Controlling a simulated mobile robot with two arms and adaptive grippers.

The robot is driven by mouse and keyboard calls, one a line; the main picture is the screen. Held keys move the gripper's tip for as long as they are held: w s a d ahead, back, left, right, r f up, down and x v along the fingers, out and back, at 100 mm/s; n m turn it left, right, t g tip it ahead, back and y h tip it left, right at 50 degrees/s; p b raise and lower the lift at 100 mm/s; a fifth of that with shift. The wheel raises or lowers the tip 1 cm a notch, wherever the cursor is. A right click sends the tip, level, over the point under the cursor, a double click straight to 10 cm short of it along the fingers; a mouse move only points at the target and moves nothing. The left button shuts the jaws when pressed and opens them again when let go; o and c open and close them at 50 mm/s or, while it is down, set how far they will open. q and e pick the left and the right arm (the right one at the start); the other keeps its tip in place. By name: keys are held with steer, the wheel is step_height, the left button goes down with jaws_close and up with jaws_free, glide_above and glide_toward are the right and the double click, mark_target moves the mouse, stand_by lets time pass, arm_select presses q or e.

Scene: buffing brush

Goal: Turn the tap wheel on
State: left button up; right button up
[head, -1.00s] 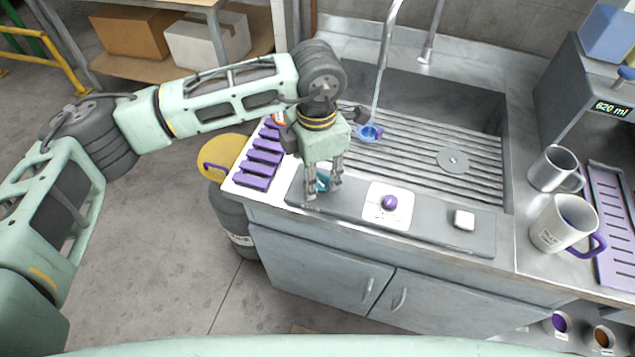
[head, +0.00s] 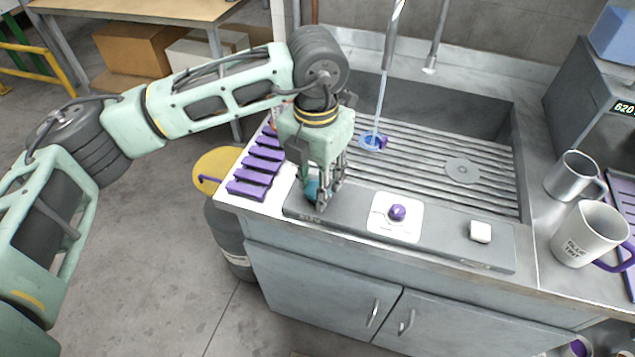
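The teal tap wheel (head: 311,190) is at the left end of the grey control panel on the sink's front edge, partly hidden by my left gripper. My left gripper (head: 327,192) points down at the wheel, with its fingers right at it. The fingers overlap in this view, so I cannot tell whether they grip it. The tap spout (head: 392,40) stands behind the basin, and a thin bluish stream (head: 380,105) runs from it to a blue round piece (head: 372,142) in the sink. My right gripper is not in view.
The panel also bears a purple knob (head: 397,212) on a white plate and a white button (head: 480,232). A purple slotted rack (head: 257,170) lies left of the gripper. A metal mug (head: 572,176) and a white mug (head: 588,235) stand at the right.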

mark_target(314, 186)
arm_select(q)
steer(key=shift+w+a+r, duration=0.15)
steer(key=shift+w+r, duration=0.1)
steer(key=shift+w, duration=0.05)
steer(key=o, duration=0.9)
steer(key=shift+o, duration=0.6)
steer(key=shift+s+a+f, duration=0.1)
steer(key=shift+f, duration=0.05)
steer(key=shift+r, duration=0.2)
step_height(314, 186, up, 12)
steer(key=shift+f, duration=0.2)
